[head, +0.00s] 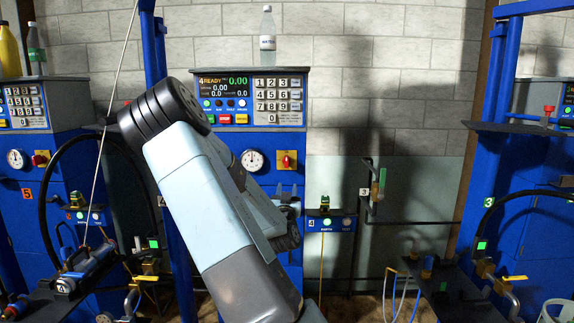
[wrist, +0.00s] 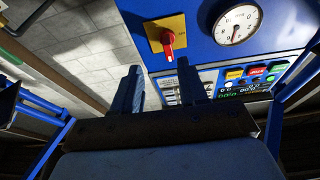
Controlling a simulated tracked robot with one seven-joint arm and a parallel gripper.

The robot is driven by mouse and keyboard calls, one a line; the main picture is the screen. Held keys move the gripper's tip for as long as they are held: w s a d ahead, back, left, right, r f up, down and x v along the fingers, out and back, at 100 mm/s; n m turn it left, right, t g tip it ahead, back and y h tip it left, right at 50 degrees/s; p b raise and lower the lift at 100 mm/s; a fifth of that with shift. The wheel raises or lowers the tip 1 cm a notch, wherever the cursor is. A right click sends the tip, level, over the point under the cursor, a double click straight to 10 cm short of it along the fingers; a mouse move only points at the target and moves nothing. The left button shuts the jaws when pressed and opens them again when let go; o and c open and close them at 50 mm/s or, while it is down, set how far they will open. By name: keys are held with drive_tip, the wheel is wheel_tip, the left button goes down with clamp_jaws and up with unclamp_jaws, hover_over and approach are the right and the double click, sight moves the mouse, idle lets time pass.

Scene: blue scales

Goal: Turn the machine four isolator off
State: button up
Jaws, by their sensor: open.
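The machine four isolator (head: 287,160) is a red rotary handle on a yellow plate, on the blue front of the machine whose display (head: 224,88) reads "4 READY". Its handle looks upright in the head view. In the wrist view the isolator (wrist: 167,40) is close, beyond my fingertips, with its handle pointing down the picture. My gripper (wrist: 158,76) is open and empty, its two dark fingers apart. The handle is above the gap, toward the right finger, and not between the fingers. In the head view my arm hides most of the gripper.
A round gauge (head: 252,160) is left of the isolator; a keypad (head: 276,94) and coloured buttons (head: 225,119) are above. A bottle (head: 267,35) stands on the machine. Another machine with its own isolator (head: 41,160) is at left. A blue post (head: 500,75) stands at right.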

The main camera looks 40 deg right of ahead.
sight(287, 165)
drive_tip(key=shift+n+t, duration=0.6)
drive_tip(key=x, duration=0.9)
drive_tip(key=r+x, duration=0.1)
drive_tip(key=x, duration=0.4)
drive_tip(key=shift+a+f, duration=0.1)
drive_tip(key=shift+a, duration=0.25)
clamp_jaws()
drive_tip(key=shift+d, duration=0.15)
